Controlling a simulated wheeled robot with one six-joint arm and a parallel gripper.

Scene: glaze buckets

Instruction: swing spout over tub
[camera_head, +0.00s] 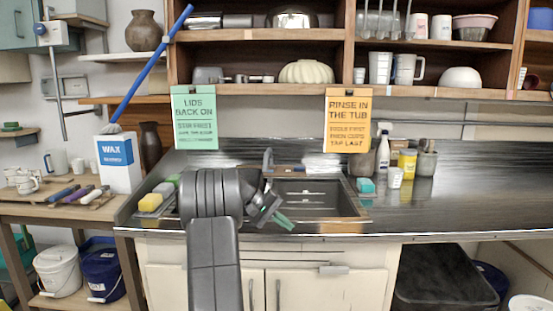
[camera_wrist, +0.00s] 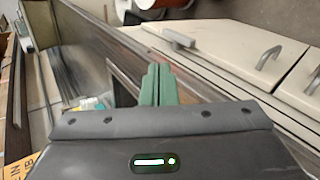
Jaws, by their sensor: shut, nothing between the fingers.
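The spout (camera_head: 268,158) is a grey upright piece at the back of the sink, left of its middle. Its lower part is hidden behind my arm, so I cannot tell which way it points. The tub (camera_head: 335,213) is the dark metal sink basin set in the counter. My arm covers its left part. My gripper (camera_head: 285,221) is in front of the spout, low at the tub's front left edge. Its green fingers are shut together and empty, apart from the spout. They also show in the wrist view (camera_wrist: 159,84), close to the counter's front edge.
A yellow sponge (camera_head: 150,202) lies left of the sink. A teal block (camera_head: 366,186), a white cup (camera_head: 395,177) and a yellow jar (camera_head: 407,162) stand to its right. Two signs (camera_head: 195,118) (camera_head: 348,120) hang from the shelf above. The right counter (camera_head: 480,205) is clear.

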